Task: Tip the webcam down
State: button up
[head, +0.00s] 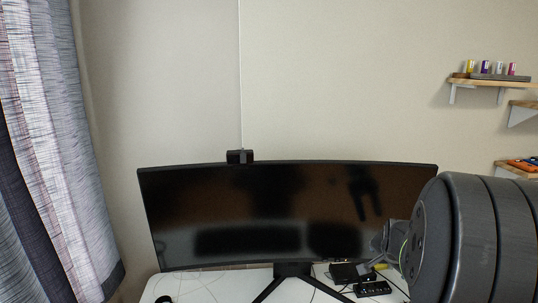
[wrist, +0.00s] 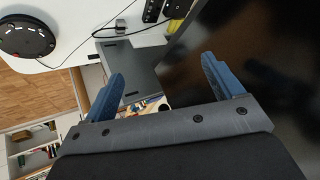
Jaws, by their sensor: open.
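The webcam (head: 240,156) is a small dark block on the top edge of the wide curved monitor (head: 290,215), left of its middle. A thin pale line runs up the wall behind it. In the wrist view, my gripper (wrist: 162,78) shows two blue fingers spread wide with nothing between them. The dark monitor screen (wrist: 262,55) fills the right side of that view, close to the right finger. The webcam is not in the wrist view. In the head view, my arm covers the lower right, well to the right of and below the webcam.
The white desk (head: 210,287) holds the monitor's stand (head: 291,270), cables and a black remote-like device (head: 372,288). A round black device (wrist: 28,38) lies on the desk in the wrist view. Curtains (head: 50,140) hang at left; shelves (head: 490,81) are at right. The wall area above the monitor is clear.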

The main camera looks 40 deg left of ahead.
jog(key=s+a+r+n+y, duration=0.2)
jog(key=s+a+r+n, duration=0.3)
jog(key=a+r, duration=0.65)
jog(key=n+t+y, duration=0.2)
jog(key=n+y, duration=0.3)
jog(key=n, duration=0.2)
send_near(240, 155)
jog(key=x, duration=1.1)
jog(key=shift+w+a+r, duration=0.1)
jog(key=shift+a+r, duration=0.05)
jog(key=shift+c, duration=0.4)
jog(key=c, duration=0.9)
jog(key=shift+t+y, duration=0.6)
jog(key=shift+y, duration=0.1)
jog(key=shift+t+y, duration=0.3)
jog(key=shift+y, duration=0.2)
